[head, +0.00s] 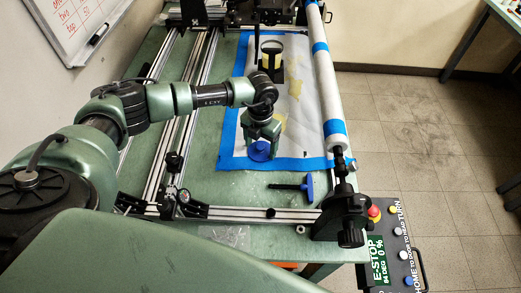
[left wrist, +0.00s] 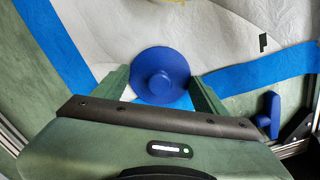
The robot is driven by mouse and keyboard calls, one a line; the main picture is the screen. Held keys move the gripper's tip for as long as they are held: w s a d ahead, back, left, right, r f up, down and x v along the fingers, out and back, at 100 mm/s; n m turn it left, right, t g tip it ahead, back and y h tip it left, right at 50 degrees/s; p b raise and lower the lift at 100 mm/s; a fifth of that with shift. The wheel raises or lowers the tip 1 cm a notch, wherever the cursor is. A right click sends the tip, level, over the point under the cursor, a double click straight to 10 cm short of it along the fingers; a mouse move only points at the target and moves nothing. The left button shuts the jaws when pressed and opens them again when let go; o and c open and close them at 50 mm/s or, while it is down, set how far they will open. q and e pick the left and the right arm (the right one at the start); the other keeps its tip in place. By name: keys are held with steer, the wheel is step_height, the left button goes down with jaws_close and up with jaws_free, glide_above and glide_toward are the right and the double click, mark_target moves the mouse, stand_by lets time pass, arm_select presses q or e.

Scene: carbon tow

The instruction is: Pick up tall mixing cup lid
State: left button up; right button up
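The lid (head: 259,152) is a round blue disc with a raised centre knob. In the head view it shows at the foot of my left gripper (head: 262,141), over the white sheet near its blue-taped front edge. In the left wrist view the lid (left wrist: 160,74) faces the camera between the two green fingers of my left gripper (left wrist: 161,92). The fingers are spread, one on each side of the disc. I cannot tell whether they touch its rim. My right gripper is not in view.
A blue T-shaped tool with a black handle (head: 310,187) lies to the right. A long white roller (head: 324,85) runs along the right side of the green table (head: 230,180). Metal rails (head: 172,110) run along the left. A control box (head: 392,250) stands at the front right.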

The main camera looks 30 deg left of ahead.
arm_select(q)
steer(key=c, duration=0.3)
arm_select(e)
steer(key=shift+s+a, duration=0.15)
